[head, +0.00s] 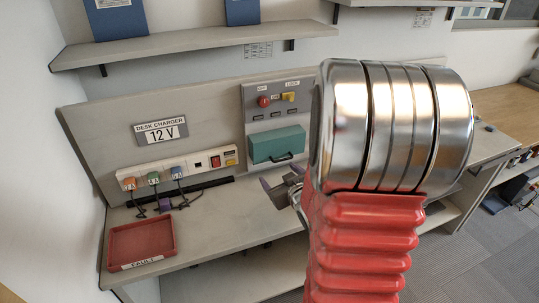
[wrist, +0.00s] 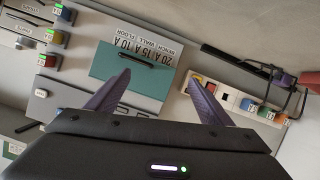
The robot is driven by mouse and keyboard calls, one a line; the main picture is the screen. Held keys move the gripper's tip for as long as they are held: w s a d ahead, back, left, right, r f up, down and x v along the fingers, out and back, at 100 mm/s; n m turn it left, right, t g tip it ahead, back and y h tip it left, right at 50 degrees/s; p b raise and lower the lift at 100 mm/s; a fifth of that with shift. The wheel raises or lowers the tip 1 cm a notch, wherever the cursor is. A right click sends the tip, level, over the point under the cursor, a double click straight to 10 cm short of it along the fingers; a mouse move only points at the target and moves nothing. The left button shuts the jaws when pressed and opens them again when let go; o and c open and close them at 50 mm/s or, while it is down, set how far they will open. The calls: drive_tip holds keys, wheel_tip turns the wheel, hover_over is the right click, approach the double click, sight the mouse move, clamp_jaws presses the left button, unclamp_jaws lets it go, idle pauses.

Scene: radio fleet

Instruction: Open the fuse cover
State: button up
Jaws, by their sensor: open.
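The fuse cover (head: 277,145) is a teal panel with a dark bar handle near its lower edge, on the grey wall panel below the switches. It looks closed. In the wrist view, which is turned nearly upside down, the teal cover (wrist: 125,82) and its black handle (wrist: 121,53) show beyond my fingers. A white label (wrist: 145,42) reading 20 A, 15 A, 10 A lies beside the handle. My gripper (wrist: 160,76) is open and empty, its purple fingers spread towards the cover. In the head view my gripper (head: 285,190) is low in front of the panel, partly hidden by my arm.
A power strip (head: 205,162) with several plugs and cables is left of the cover. A red FAULT tray (head: 142,240) sits on the bench at left. A red knob (head: 264,101) and yellow switch (head: 288,97) are above the cover. A shelf (head: 190,42) overhangs.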

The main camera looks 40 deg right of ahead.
drive_tip(key=s+d+f+m+t, duration=0.2)
drive_tip(key=s+d+f+t, duration=0.1)
drive_tip(key=s, duration=0.4)
drive_tip(key=shift+d+f+t+h, duration=0.3)
drive_tip(key=shift+d+t, duration=0.35)
drive_tip(key=shift+t, duration=0.15)
drive_tip(key=shift+w, duration=0.15)
approach(279, 147)
drive_tip(key=w+d+f, duration=0.2)
drive_tip(key=w+f, duration=0.2)
drive_tip(key=w, duration=0.1)
drive_tip(key=shift+s+r, duration=0.2)
drive_tip(key=shift+c, duration=0.3)
